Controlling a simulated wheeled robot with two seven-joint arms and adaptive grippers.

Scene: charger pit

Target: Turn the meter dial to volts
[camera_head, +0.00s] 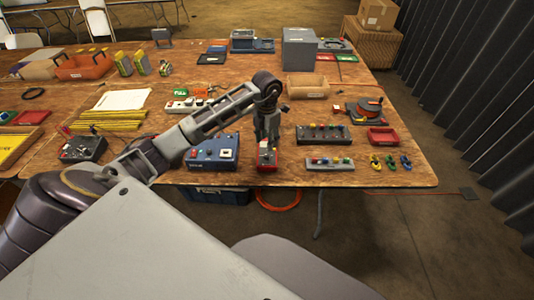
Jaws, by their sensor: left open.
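A small red device (267,164), which looks like the meter, lies near the front edge of the wooden table (400,179). Its dial is hidden or too small to make out, so its setting cannot be told. My left gripper (267,144) points down right over the red device. It is open, and I cannot tell whether its fingers touch the device. My right gripper is not in view.
A blue box (208,153) stands just left of the red device. A dark panel with knobs (323,134) and a grey strip with coloured buttons (330,164) lie to the right. A white power strip (186,106) lies behind my arm.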

